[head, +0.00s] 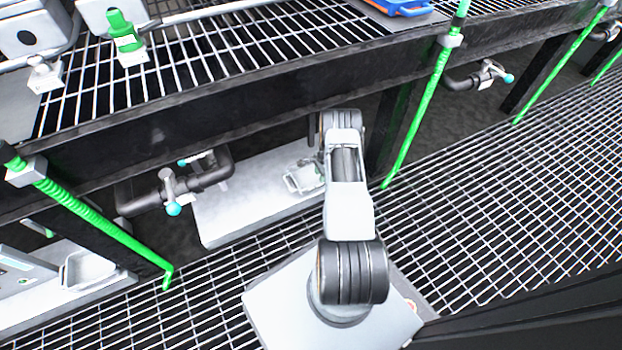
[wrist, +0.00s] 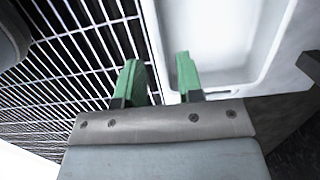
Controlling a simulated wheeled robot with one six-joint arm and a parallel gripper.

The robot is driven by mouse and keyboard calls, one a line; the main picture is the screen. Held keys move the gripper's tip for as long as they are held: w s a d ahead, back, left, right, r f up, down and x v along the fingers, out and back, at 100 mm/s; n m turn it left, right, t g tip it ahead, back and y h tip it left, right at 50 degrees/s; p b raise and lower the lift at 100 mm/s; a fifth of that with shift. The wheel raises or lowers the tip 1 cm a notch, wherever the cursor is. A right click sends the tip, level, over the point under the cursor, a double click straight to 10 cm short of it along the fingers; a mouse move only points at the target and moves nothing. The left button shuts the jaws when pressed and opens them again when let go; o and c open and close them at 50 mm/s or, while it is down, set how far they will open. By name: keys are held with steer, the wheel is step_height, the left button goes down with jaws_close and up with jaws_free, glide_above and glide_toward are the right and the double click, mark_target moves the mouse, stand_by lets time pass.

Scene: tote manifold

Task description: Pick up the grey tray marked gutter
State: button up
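A pale grey tray (wrist: 215,35) with a raised rim fills the upper right of the wrist view. No marking can be read on it. My gripper (wrist: 159,80) is open, with two green fingers apart. The tray's near left rim runs through the gap between them in the picture; the right finger overlaps the tray and the left finger is over the grating. I cannot tell whether they touch it. In the head view a small grey tray (head: 303,178) lies on a white slab, partly covered by my arm, and my gripper is hidden there.
The white slab (head: 235,205) sits under a dark-framed grated bench (head: 200,125). Green posts (head: 425,105) stand along the bench front. Pipes with a valve (head: 170,190) are left of the slab. Another grey tray (head: 88,270) lies at lower left. Grated floor (head: 490,190) is open at right.

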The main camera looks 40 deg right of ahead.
mark_target(319, 183)
steer(key=shift+w+a+f+b, duration=0.1)
steer(key=shift+a+f+b, duration=0.15)
steer(key=shift+f+b, duration=1.05)
steer(key=shift+a+f+b, duration=0.2)
steer(key=shift+f+b, duration=0.3)
steer(key=shift+f, duration=1.5)
steer(key=shift+c, duration=0.4)
steer(key=shift+r, duration=0.1)
jaws_close()
